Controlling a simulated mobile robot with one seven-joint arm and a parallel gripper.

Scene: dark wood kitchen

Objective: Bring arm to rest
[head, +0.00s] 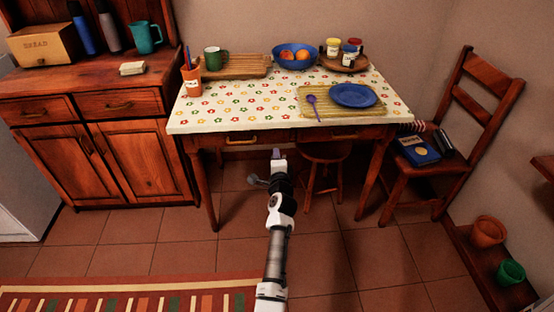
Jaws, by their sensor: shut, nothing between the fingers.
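My gripper (277,155) is at the end of my arm, which reaches forward from the bottom middle of the head view. It is over the floor, just in front of the table's front edge and apart from it in the picture. Its fingers are small in the view and look shut, with nothing held. The table (235,115) has a flowered cloth on it.
A stool (322,152) stands under the table. A chair (480,100) with books stands at right. A wooden cabinet (130,150) is at left. Two pots, terracotta (487,232) and green (510,272), are at lower right. The tiled floor (370,260) around my arm is clear.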

